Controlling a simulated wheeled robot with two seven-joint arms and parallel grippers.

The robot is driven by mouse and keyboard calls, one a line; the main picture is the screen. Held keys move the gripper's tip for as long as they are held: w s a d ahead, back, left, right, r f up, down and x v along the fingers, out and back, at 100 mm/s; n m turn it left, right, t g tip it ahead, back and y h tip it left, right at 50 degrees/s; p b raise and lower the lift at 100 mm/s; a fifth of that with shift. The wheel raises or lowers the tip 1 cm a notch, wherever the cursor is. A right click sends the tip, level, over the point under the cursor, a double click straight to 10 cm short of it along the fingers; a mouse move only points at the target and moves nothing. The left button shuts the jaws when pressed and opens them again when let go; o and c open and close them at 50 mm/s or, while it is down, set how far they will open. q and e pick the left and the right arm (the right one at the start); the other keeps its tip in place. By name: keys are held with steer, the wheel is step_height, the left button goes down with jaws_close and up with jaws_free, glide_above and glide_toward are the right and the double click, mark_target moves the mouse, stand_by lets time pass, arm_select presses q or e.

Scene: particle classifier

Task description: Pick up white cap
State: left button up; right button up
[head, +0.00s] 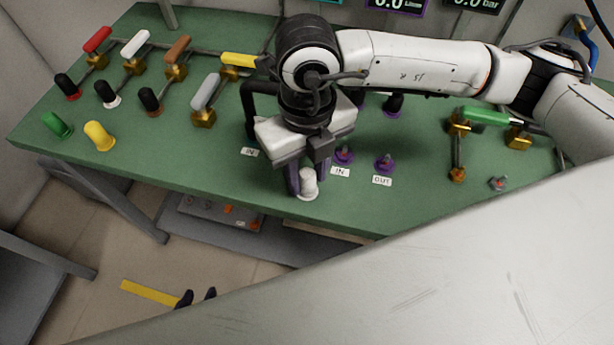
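The white cap (308,184) stands upright near the front edge of the green table. My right gripper (309,177) reaches down over it from above, its arm coming in from the right. Its two dark fingers are on either side of the cap's upper part. Whether they press on the cap or stand slightly apart from it cannot be told. The cap's base appears to be at the table surface.
The green table (230,180) carries valves with red, white, brown, grey and yellow handles. Green (57,125) and yellow (100,136) caps stand at its left front. Purple ports (384,163) and labels lie right of my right gripper. A green-handled valve (484,116) is further right.

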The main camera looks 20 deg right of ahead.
mark_target(307, 174)
steer(key=c, duration=0.5)
arm_select(q)
steer(key=shift+w+r, duration=0.25)
steer(key=shift+w, duration=0.05)
arm_select(e)
steer(key=shift+c, duration=0.2)
steer(key=shift+r, duration=0.2)
arm_select(q)
steer(key=shift+s+d+f, duration=0.1)
steer(key=shift+d+f, duration=0.05)
steer(key=shift+d, duration=0.05)
arm_select(e)
step_height(307, 174, up, 10)
steer(key=shift+f, duration=0.15)
